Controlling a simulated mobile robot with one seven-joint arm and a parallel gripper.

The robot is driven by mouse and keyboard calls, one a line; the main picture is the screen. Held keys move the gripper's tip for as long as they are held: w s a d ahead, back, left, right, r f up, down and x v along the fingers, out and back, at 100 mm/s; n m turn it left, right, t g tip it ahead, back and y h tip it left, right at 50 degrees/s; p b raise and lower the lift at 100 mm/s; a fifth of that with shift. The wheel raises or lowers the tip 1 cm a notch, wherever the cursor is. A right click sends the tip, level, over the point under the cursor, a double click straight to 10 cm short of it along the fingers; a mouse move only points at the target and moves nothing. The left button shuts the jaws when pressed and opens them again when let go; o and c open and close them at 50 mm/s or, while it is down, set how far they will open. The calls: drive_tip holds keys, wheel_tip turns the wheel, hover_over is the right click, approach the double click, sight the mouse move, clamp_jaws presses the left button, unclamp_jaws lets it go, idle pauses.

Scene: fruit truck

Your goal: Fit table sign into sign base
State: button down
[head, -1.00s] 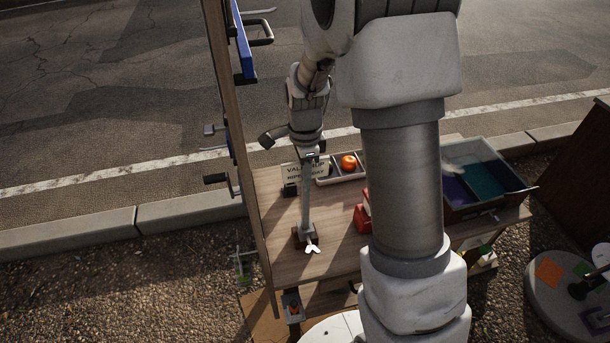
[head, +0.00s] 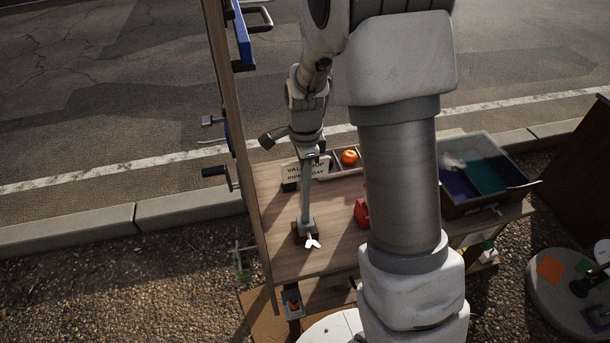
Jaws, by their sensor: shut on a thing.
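The table sign (head: 292,174) is a pale lettered plate, seen at the left of the work table. A thin grey post (head: 306,203) runs down in front of it toward the sign base. The sign base (head: 298,237) is a small brown block with a grey socket and a white wing screw, standing on the table. My gripper (head: 310,157) is above the base, shut on the sign at its upper part. My wrist partly hides the grip. I cannot tell how deep the post sits in the socket.
The wooden table (head: 338,222) has bare room right of the base. A divided tray (head: 346,171) holding an orange fruit (head: 349,157) lies behind. A red object (head: 361,213) is partly hidden by my arm. A wooden upright (head: 243,167) stands close left; a crate (head: 468,207) is at right.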

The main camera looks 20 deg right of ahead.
drive_tip(key=shift+f, duration=0.4)
drive_tip(key=c, duration=0.7)
unclamp_jaws()
wheel_tip(320, 180, up, 18)
drive_tip(key=shift+f+b, duration=0.25)
drive_tip(key=shift+b, duration=0.05)
drive_tip(key=shift+s+d, duration=0.1)
